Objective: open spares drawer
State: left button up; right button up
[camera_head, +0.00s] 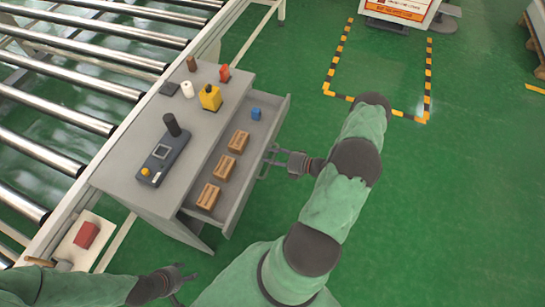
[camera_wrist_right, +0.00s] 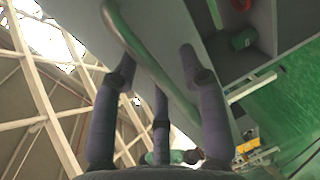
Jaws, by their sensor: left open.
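The grey cabinet's spares drawer (camera_head: 217,193) stands pulled out to the right in the head view. Wooden blocks (camera_head: 223,168) and a blue item (camera_head: 255,113) lie inside. My right gripper (camera_head: 270,161) is at the drawer's outer front. In the right wrist view its fingers (camera_wrist_right: 160,75) are spread apart, with the green bar-like handle (camera_wrist_right: 150,62) running between them. I cannot tell whether they touch it. My left gripper (camera_head: 183,282) is open and empty near the bottom edge of the head view, apart from the cabinet.
The cabinet top (camera_head: 190,130) carries a dark handheld device (camera_head: 163,158), a yellow item (camera_head: 210,97), a red item (camera_head: 224,73) and a white cylinder (camera_head: 187,89). A roller conveyor (camera_head: 90,60) runs behind it. Green floor (camera_head: 300,60) is free to the right.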

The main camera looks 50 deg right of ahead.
jog(key=v, duration=1.2)
jog(key=shift+s+d, duration=0.1)
dwell(0.5)
